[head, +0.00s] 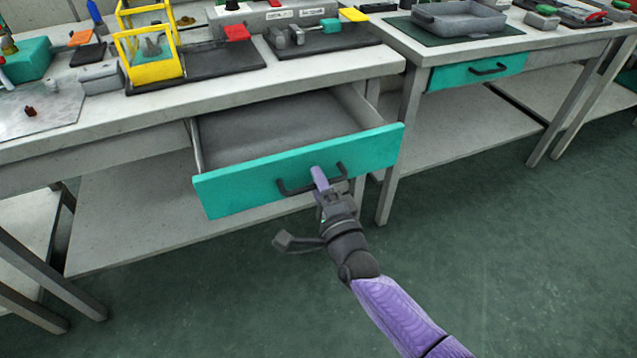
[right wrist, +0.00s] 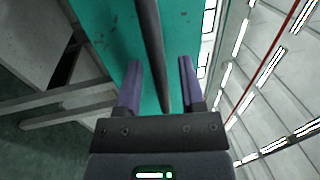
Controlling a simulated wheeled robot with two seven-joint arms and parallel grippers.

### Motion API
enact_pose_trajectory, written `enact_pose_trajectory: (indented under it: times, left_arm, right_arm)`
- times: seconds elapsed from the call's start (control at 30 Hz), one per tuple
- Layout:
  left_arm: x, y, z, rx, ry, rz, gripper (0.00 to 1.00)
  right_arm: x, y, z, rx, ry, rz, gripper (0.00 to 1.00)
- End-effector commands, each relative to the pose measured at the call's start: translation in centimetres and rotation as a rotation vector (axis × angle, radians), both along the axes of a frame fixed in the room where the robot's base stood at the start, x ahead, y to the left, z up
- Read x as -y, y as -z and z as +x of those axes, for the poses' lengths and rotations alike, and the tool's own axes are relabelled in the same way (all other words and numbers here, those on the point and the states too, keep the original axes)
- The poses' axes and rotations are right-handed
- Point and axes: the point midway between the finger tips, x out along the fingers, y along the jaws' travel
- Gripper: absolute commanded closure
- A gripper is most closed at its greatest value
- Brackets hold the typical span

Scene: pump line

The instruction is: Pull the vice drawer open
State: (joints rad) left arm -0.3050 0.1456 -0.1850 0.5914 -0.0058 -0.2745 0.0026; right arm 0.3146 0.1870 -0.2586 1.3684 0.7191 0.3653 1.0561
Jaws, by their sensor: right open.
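The drawer with a teal front (head: 240,186) stands pulled well out from under the left bench, and its grey inside looks empty. A dark bar handle (head: 294,188) is fixed across its front. My right gripper (head: 320,178) is at the handle, its purple fingers pointing at the drawer front. In the right wrist view the open fingers (right wrist: 160,85) stand on either side of the handle bar (right wrist: 152,50), with gaps between the bar and both fingers. The teal front (right wrist: 112,30) lies just beyond. My left gripper is not in view.
The bench top (head: 345,66) above carries a yellow frame (head: 150,45), dark mats and small parts. A second bench on the right has a shut teal drawer (head: 478,70). The green floor in front of the drawer is clear apart from my arm.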

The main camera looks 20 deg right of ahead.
Motion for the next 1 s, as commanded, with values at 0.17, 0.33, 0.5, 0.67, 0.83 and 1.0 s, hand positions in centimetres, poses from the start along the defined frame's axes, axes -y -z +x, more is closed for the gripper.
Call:
enact_pose_trajectory:
  times: [0.17,0.33,0.5,0.67,0.83,1.0]
  left_arm:
    - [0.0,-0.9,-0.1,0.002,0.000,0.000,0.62]
    - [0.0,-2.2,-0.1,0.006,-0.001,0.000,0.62]
    - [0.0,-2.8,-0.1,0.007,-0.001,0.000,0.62]
    - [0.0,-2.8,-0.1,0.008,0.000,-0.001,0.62]
    - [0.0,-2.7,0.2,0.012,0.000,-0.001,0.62]
    - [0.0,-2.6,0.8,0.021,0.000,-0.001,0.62]
  right_arm:
    - [0.0,0.1,-1.9,-0.002,-0.001,0.000,0.50]
    - [0.2,0.8,-5.9,-0.002,-0.001,-0.001,0.50]
    - [0.3,1.5,-9.0,-0.001,0.000,0.000,0.50]
    - [0.3,1.8,-9.8,0.000,0.000,0.000,0.50]
    - [0.3,1.9,-9.7,0.000,0.000,0.000,0.50]
    - [0.3,1.9,-9.7,0.000,0.000,0.000,0.50]
